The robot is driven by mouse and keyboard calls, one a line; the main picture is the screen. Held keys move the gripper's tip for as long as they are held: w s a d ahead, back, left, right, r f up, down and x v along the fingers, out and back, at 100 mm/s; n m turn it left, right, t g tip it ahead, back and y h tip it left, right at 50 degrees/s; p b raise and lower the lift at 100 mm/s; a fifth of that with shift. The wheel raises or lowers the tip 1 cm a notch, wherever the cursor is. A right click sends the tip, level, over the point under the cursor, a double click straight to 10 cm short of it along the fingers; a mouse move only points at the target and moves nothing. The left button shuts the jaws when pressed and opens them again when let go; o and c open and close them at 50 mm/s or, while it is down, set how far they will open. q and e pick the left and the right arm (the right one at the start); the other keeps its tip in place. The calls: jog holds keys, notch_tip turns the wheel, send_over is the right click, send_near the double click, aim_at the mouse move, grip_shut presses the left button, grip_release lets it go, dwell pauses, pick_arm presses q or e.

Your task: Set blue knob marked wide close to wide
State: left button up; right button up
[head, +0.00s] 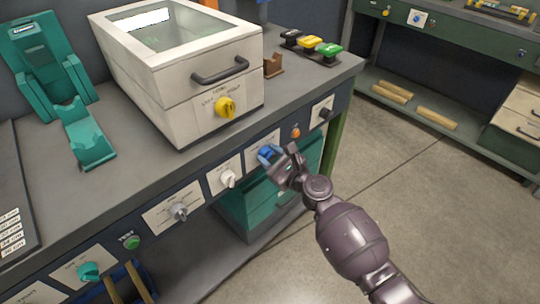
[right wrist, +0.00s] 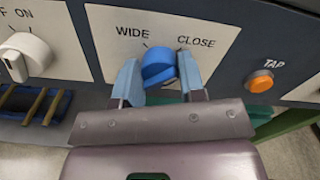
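The blue knob (right wrist: 158,62) sits on a white plate (right wrist: 110,60) printed WIDE at the left and CLOSE at the right, each with a short tick. In the head view the knob (head: 267,152) is on the bench's front panel. My right gripper (right wrist: 160,76) has one light-blue finger on each side of the knob, with no clear gap between them and it. In the head view the right gripper (head: 277,161) reaches the knob from the front right. The fingers hide the knob's sides, and its exact pointing direction is hard to read. My left gripper is not in view.
A white knob (head: 228,179) is left of the blue one, and an orange button (right wrist: 261,81) marked TAP is right of it. A black knob (head: 325,114) is farther right. A cream box (head: 180,70) with a yellow knob (head: 225,107) stands above. The floor in front is clear.

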jog(key=shift+c, duration=0.6)
